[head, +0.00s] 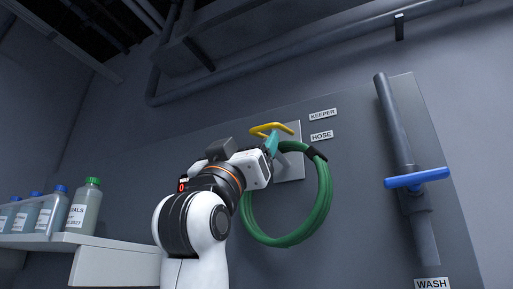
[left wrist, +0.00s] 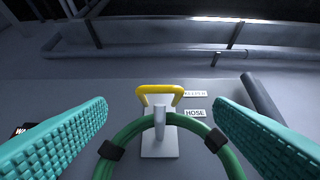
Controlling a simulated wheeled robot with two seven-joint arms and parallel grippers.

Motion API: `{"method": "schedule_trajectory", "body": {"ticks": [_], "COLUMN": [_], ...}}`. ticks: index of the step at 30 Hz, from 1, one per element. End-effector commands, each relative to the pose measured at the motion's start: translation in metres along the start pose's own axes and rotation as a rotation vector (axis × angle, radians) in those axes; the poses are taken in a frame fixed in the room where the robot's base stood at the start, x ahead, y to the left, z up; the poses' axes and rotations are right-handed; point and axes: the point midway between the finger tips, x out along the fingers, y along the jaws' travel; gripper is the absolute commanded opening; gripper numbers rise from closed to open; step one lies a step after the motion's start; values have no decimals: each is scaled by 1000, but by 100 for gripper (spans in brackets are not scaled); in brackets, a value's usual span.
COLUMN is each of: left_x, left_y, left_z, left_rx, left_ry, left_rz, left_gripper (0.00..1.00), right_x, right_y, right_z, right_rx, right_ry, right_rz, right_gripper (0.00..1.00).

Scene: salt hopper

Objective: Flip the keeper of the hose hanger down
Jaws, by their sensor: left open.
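The keeper (head: 268,129) is a yellow U-shaped bar at the top of the hose hanger's grey plate (head: 293,168). In the left wrist view the keeper (left wrist: 159,88) is raised, above the hanger's peg (left wrist: 160,122) and plate (left wrist: 160,148). A coiled green hose (head: 322,195) hangs on the hanger; in the left wrist view the hose (left wrist: 128,131) passes around the peg. My left gripper (head: 272,143) is in front of the hanger, just below the keeper in the head view. Its teal fingers (left wrist: 161,104) are wide apart, with nothing between them gripped. My right gripper is not in view.
Labels KEEPER (head: 323,115) and HOSE (head: 321,136) are right of the hanger. A grey pipe (head: 395,125) with a blue handle (head: 417,178) and WASH label (head: 432,284) stands farther right. A shelf (head: 105,255) with several bottles (head: 84,208) is at left.

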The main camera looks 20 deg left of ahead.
Motion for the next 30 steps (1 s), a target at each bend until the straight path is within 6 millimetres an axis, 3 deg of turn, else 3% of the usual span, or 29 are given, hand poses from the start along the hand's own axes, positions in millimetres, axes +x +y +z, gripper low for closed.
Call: {"method": "schedule_trajectory", "body": {"ticks": [3, 9, 25, 30], "left_x": [-18, -25, -24, -5], "left_y": [0, 0, 0, 0], "left_z": [-1, 0, 1, 17], "left_rx": [0, 0, 0, 0], "left_ry": [-2, 0, 0, 0], "left_rz": [0, 0, 0, 0], "left_gripper": [76, 76, 76, 76], "right_x": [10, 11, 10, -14], "right_y": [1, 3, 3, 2], "right_z": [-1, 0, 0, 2], "right_rx": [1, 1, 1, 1], "right_ry": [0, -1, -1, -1], "right_rz": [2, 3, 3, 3], "right_gripper": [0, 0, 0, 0]}}
